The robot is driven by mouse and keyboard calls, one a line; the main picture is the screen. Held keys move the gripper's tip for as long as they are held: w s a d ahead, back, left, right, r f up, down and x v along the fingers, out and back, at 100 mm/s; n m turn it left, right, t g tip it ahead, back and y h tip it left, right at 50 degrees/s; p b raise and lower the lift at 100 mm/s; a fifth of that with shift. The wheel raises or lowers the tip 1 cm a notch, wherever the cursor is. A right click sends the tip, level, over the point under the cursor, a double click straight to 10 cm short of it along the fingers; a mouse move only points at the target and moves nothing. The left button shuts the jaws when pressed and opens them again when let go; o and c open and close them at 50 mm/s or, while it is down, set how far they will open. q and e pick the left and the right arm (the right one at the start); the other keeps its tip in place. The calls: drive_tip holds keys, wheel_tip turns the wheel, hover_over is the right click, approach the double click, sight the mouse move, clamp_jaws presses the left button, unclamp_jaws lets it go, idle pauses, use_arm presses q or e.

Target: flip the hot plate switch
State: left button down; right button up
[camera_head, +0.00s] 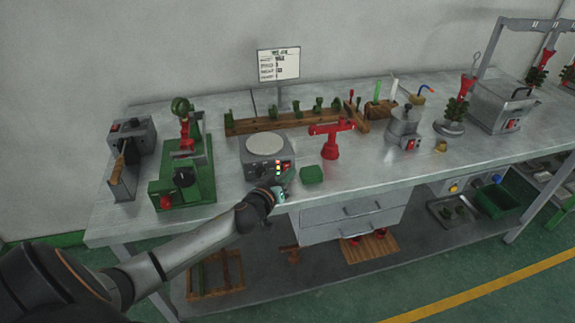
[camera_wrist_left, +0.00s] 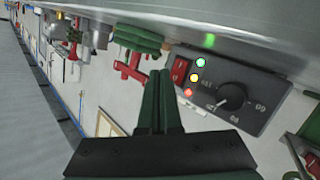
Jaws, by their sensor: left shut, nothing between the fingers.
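The hot plate (camera_head: 257,165) is a grey box with a round pale top, near the table's front edge. Its front panel (camera_wrist_left: 250,92) shows in the left wrist view, with a black dial (camera_wrist_left: 233,96), lit green, yellow and red lamps, and a red switch (camera_wrist_left: 181,70). My left gripper (camera_head: 286,176) is at the front right of the hot plate. In the left wrist view my left gripper (camera_wrist_left: 158,73) is shut and empty, its tips just left of the red switch. I cannot tell whether they touch it. My right gripper is not in view.
A green press (camera_head: 186,175) stands to the left. A wooden rack (camera_head: 285,120) is behind the hot plate.

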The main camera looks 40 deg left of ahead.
use_arm(q)
drive_tip(key=shift+w, duration=0.1)
drive_tip(key=shift+w+a, duration=0.2)
drive_tip(key=shift+a, duration=0.1)
drive_tip(key=shift+w+a+r, duration=0.1)
drive_tip(key=shift+w+a, duration=0.05)
drive_tip(key=shift+a, duration=0.1)
idle(0.5)
drive_tip(key=shift+d, duration=0.1)
drive_tip(key=shift+s+d, duration=0.5)
idle(0.3)
drive_tip(key=shift+s+d+f, duration=0.25)
drive_tip(key=shift+s+d, duration=0.55)
drive_tip(key=shift+d, duration=0.15)
drive_tip(key=shift+s+d+f, duration=0.2)
drive_tip(key=shift+s+d, duration=0.6)
drive_tip(key=shift+d, duration=0.15)
